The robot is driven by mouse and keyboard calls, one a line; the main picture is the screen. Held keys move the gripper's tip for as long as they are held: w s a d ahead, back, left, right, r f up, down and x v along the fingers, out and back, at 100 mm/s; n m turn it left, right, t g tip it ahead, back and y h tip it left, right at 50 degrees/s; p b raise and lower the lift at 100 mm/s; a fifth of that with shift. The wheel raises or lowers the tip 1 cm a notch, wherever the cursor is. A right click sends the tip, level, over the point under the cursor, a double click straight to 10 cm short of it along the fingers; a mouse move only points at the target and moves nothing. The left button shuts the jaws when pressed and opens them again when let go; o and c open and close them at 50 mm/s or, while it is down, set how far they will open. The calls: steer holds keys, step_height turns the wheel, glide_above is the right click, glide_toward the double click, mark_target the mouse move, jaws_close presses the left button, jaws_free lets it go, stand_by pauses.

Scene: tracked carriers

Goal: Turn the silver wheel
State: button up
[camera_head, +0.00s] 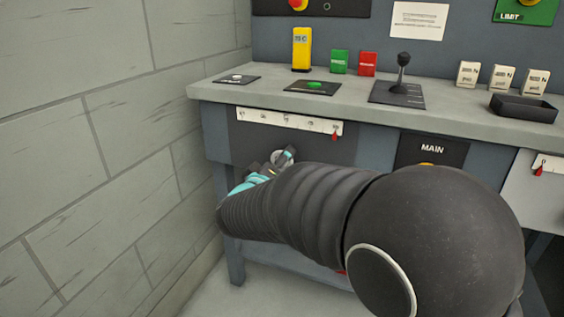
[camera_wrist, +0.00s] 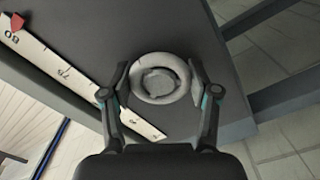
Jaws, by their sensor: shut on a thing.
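The silver wheel (camera_wrist: 136,86) is a round, pale grey ring with a raised centre, set on a dark panel. In the wrist view it lies between my gripper's two fingers (camera_wrist: 159,84), which close on its left and right sides. In the head view my gripper (camera_head: 270,167) is at the panel under the counter's left end, and only a small part of the wheel (camera_head: 279,157) shows past the fingers. A white scale strip (camera_head: 290,121) with a red pointer (camera_head: 335,134) sits just above the wheel; the pointer is near the strip's right end.
The counter (camera_head: 240,93) above carries a black lever (camera_head: 402,75), a yellow block (camera_head: 301,50), green and red blocks, several pale blocks and a black tray (camera_head: 523,107). A block wall (camera_head: 120,130) stands close on the left. A MAIN panel (camera_head: 431,151) is to the right.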

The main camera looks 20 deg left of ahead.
steer(key=shift+m, duration=0.4)
